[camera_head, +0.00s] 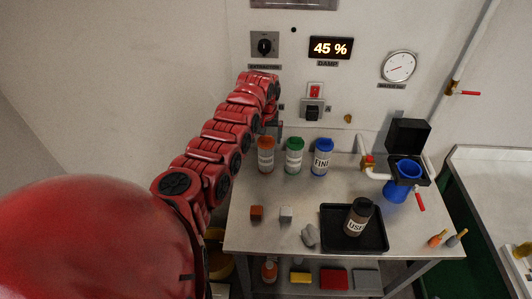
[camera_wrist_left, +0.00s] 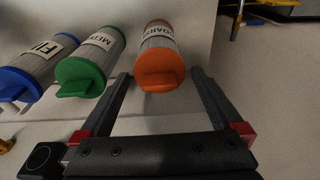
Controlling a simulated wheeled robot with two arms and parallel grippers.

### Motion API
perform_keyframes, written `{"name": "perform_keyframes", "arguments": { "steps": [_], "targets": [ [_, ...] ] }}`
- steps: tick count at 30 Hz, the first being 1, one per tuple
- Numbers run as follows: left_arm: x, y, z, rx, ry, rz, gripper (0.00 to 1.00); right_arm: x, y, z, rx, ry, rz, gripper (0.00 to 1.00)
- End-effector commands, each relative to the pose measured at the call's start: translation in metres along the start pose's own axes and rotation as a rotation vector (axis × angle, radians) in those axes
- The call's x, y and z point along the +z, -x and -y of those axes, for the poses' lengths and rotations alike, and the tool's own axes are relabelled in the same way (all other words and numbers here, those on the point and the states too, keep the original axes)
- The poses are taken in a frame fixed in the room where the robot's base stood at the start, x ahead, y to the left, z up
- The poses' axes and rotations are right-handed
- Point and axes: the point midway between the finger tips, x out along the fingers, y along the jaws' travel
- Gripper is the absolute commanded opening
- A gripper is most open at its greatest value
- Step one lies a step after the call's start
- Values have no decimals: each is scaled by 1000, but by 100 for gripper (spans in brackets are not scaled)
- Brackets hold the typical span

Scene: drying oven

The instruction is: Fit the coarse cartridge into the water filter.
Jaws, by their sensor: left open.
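The coarse cartridge (camera_head: 265,157), grey with an orange cap, stands upright at the left of a row on the steel table. In the left wrist view its orange cap (camera_wrist_left: 158,70) shows between the fingertips of my left gripper (camera_wrist_left: 161,76). That gripper is open and holds nothing. In the head view my left gripper (camera_head: 273,128) is just above and behind the cartridge, partly hidden by its own arm. The water filter's blue housing (camera_head: 396,191) stands at the right with its black lid (camera_head: 407,137) raised. My right gripper is not in view.
Green medium (camera_head: 294,157) and blue fine (camera_head: 321,159) cartridges stand close to the right of the coarse one. A dark used cartridge (camera_head: 357,218) stands in a black tray (camera_head: 375,247). Small blocks (camera_head: 257,212) and a grey lump (camera_head: 310,236) lie in front.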

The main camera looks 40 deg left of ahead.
Motion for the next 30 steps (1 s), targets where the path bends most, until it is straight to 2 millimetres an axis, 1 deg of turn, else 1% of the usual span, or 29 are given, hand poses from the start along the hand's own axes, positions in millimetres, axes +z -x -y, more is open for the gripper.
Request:
{"name": "perform_keyframes", "arguments": {
  "steps": [7,8,12,17,18,23,24,30],
  "targets": [
    [0,-2,0,0,0,0,100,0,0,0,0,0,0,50],
    [0,-2,0,0,0,0,98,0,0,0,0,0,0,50],
    [0,-2,0,0,0,0,73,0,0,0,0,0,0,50],
    [0,-2,0,0,0,1,44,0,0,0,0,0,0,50],
    [0,-2,0,0,0,1,37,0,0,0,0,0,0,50],
    [0,-2,0,0,0,1,8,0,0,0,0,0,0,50],
    [0,-2,0,0,0,1,1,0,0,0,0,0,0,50],
    [0,-2,0,0,0,1,0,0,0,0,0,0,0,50]
  ]
}}
